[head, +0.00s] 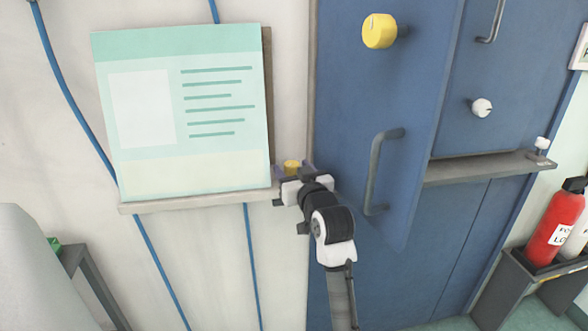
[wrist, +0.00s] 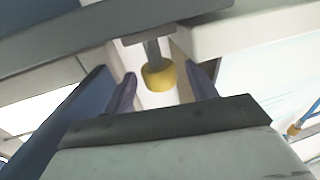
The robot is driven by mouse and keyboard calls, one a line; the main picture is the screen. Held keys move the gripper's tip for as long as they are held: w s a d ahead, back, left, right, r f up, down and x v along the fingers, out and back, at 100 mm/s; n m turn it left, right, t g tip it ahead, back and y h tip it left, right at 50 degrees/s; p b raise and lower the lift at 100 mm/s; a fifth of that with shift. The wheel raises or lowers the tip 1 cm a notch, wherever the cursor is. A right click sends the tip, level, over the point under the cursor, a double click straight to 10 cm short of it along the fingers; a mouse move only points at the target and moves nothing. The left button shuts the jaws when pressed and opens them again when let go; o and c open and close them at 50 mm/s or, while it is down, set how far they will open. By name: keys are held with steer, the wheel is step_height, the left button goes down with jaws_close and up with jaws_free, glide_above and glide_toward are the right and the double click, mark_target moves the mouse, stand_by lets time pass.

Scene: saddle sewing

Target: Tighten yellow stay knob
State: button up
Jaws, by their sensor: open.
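A small yellow knob (head: 292,166) sits at the right end of the ledge under the pale board, partly hidden by my gripper (head: 294,171). In the wrist view the yellow knob (wrist: 159,77) hangs on a short grey stem from a dark bar. The open purple fingers of my gripper (wrist: 163,88) stand on either side of it, with a gap visible on both sides. A second, larger yellow knob (head: 379,31) with a pale mark is high on the blue door, away from my gripper. The pictures do not label either as the stay knob.
The blue door (head: 400,100) with a grey handle (head: 378,170) stands close right of my arm. The pale board (head: 185,110) rests on its ledge (head: 200,201) at left. A white knob (head: 481,107), grey shelf (head: 480,170) and red extinguisher (head: 552,232) are farther right.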

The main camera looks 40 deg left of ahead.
steer(key=c, duration=1)
steer(key=shift+s+m+t+p, duration=0.1)
steer(key=shift+m+t+p, duration=0.2)
steer(key=shift+t, duration=0.1)
steer(key=shift+s+a+m+t+h+p, duration=0.15)
steer(key=shift+m+t+h+p, duration=0.75)
steer(key=shift+m+t+h, duration=0.3)
steer(key=shift+s+a+m+t+h, duration=0.1)
steer(key=shift+m+t+h, duration=0.6)
steer(key=shift+t+h, duration=0.35)
steer(key=shift+m+t+h, duration=0.65)
steer(key=shift+m+h, duration=0.15)
steer(key=shift+h, duration=0.25)
